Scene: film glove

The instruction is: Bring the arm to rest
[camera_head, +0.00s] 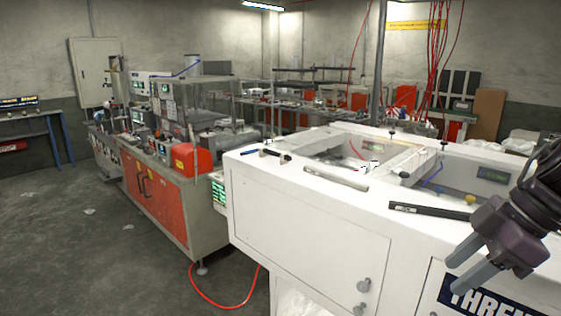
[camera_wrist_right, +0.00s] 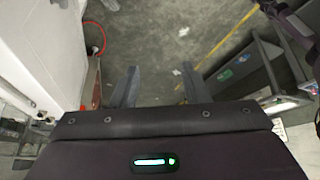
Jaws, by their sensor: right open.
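My right gripper (camera_head: 470,262) is at the right edge of the head view, in front of the white machine's front right part. Its two grey fingers are apart and nothing is between them. In the right wrist view the open fingers (camera_wrist_right: 158,88) point over bare grey floor, with the white machine's side to their left. My left gripper is in neither view.
The white machine (camera_head: 300,215) with a recessed top fills the centre and right. An orange-fronted workbench (camera_head: 155,205) stands left of it. A red hose (camera_head: 215,302) lies on the floor. The floor at the left (camera_head: 70,240) is mostly clear.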

